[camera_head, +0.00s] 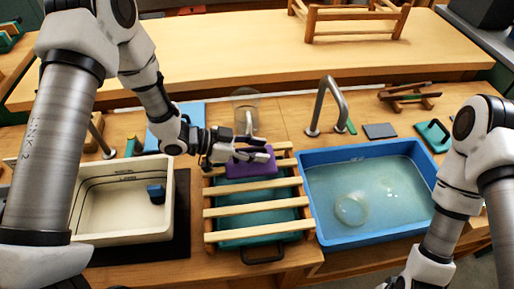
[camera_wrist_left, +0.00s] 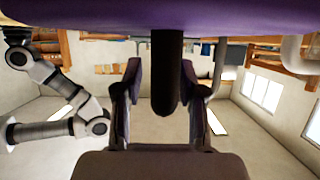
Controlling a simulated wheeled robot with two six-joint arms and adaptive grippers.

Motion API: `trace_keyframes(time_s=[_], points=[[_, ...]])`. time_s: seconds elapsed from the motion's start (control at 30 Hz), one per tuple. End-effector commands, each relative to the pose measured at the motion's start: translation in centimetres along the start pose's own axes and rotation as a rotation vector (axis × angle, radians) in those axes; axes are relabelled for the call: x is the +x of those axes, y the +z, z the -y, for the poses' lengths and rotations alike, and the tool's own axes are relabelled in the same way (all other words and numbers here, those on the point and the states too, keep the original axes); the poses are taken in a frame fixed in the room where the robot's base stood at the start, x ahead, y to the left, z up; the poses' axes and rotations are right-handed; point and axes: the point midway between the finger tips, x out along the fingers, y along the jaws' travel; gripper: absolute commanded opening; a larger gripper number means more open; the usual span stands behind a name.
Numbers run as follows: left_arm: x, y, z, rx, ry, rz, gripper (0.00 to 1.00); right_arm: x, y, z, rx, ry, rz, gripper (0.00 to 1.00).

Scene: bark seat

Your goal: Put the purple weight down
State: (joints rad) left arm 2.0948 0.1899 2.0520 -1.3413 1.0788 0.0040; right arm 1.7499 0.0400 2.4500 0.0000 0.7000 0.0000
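The purple weight (camera_head: 252,164) is at the back part of the wooden slatted rack (camera_head: 255,211), and looks to rest on its slats. My left gripper (camera_head: 252,142) is at the weight, with its fingers spread apart. In the left wrist view the weight's purple body (camera_wrist_left: 90,18) fills the top edge. Its dark handle (camera_wrist_left: 167,75) stands between the two fingers of my left gripper (camera_wrist_left: 165,90), with a gap visible on each side. The exact contact under the weight is hidden. My right arm shows at the right, but its gripper is out of view.
A clear glass vessel (camera_head: 245,98) and a curved metal tap (camera_head: 328,100) stand behind. A teal handled block (camera_head: 433,136) lies far right.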

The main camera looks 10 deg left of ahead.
Motion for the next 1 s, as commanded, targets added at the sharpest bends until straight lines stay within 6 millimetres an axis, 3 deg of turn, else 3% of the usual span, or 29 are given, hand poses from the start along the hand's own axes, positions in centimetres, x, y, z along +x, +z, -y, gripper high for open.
trace_keyframes(time_s=[0.07,0.3,0.43,1.0], points=[[-0.4,-0.6,-0.6,-0.021,0.010,0.008,0.40,-0.8,0.0,0.0,0.000,0.000,0.000,0.48],[-5.4,-0.4,-0.2,-0.016,0.001,-0.001,0.40,-0.1,0.0,0.0,0.000,0.000,0.000,0.48],[-7.2,-0.5,-0.2,-0.014,0.003,0.001,0.40,-0.4,0.0,0.0,0.000,0.000,0.000,0.48],[-7.8,-0.5,-0.2,-0.009,0.004,0.003,0.40,-0.4,0.0,0.0,0.000,0.000,0.000,0.48]])
